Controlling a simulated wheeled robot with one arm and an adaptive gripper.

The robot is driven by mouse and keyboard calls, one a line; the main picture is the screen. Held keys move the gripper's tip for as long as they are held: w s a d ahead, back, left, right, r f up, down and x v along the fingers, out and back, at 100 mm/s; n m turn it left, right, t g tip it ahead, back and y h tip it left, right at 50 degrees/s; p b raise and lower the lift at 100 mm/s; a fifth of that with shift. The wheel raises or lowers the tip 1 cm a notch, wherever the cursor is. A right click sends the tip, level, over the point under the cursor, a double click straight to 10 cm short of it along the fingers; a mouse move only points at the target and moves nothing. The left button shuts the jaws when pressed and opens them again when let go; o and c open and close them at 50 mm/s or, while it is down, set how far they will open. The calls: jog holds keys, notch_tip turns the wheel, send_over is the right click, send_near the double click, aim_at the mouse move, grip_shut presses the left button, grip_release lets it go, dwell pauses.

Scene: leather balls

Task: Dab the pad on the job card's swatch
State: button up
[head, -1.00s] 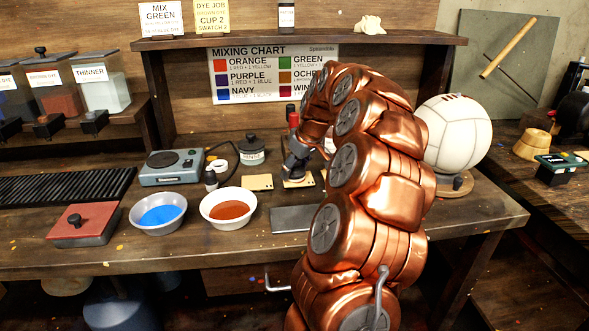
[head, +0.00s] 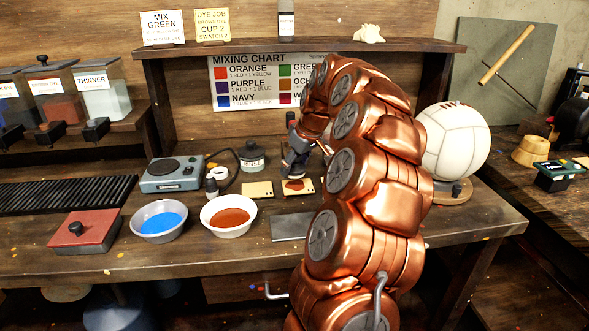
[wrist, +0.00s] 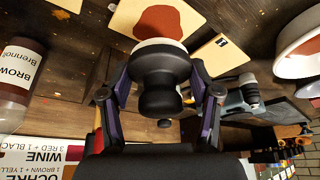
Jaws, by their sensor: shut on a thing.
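My gripper (head: 297,168) is shut on the pad (wrist: 160,80), a dark round knob with a pale rim, between its fingers in the wrist view. The right tan swatch (head: 306,184) bears a reddish-brown patch; it also shows in the wrist view (wrist: 120,18), just past the pad. The pad is over or beside this patch; the exact gap is unclear. The other tan swatch (head: 257,190) is bare and lies to its left. The yellow job card (head: 212,25) on the shelf reads "DYE JOB", "CUP 2", "SWATCH 2".
A bowl of brown dye (head: 229,212) and a bowl of blue dye (head: 158,220) stand at the front. A hot plate (head: 172,172) and a dark lidded pot (head: 252,157) are behind. A grey plate (head: 290,226) lies near my arm. A white ball (head: 452,143) sits at right.

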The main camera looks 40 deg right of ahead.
jog(key=shift+r+p, duration=0.5)
jog(key=shift+r, duration=1.25)
